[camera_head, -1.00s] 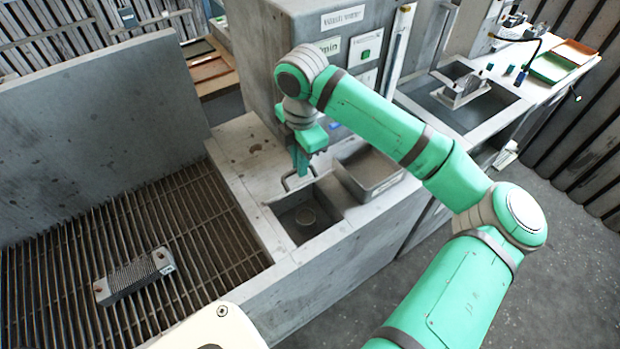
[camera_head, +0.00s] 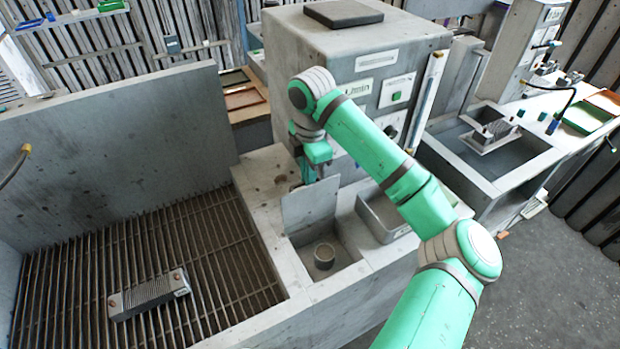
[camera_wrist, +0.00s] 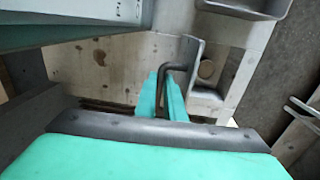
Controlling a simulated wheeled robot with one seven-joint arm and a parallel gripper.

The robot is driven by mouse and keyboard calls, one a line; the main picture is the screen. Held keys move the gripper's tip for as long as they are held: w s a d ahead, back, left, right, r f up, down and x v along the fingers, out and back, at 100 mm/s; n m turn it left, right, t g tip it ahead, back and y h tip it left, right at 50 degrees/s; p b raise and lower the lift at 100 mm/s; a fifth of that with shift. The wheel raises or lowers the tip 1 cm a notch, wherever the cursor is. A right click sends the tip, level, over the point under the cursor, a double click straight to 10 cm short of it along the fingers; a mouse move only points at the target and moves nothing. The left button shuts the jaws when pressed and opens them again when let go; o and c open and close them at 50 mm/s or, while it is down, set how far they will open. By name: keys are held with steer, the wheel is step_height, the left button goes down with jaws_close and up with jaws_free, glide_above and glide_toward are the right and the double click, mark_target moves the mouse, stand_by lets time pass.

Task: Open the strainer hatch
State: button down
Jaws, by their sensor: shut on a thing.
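The strainer hatch's grey cover (camera_head: 310,207) stands steeply raised at the back of a square opening in the concrete ledge. A round strainer cup (camera_head: 324,257) sits in the uncovered well. My gripper (camera_head: 307,174) is behind the raised cover, its fingertips partly hidden by it in the head view. In the wrist view, my gripper (camera_wrist: 162,98) has its green fingers shut on the bent dark hatch handle (camera_wrist: 168,70). The cover (camera_wrist: 192,66) is seen nearly edge-on there, with the round cup (camera_wrist: 207,69) to its right.
A metal tray (camera_head: 385,215) stands right of the well, close under my arm. The grey machine housing (camera_head: 375,60) rises just behind my gripper. A finned block (camera_head: 150,294) lies on the slatted grate (camera_head: 215,260) at left. A sink (camera_head: 490,160) is at right.

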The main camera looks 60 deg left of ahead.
steer(key=shift+a+r, duration=0.1)
steer(key=c, duration=1.8)
jaws_free()
steer(key=shift+c, duration=0.2)
steer(key=shift+r, duration=0.1)
step_height(320, 180, up, 11)
steer(key=shift+d+f, duration=0.2)
steer(key=shift+d, duration=0.15)
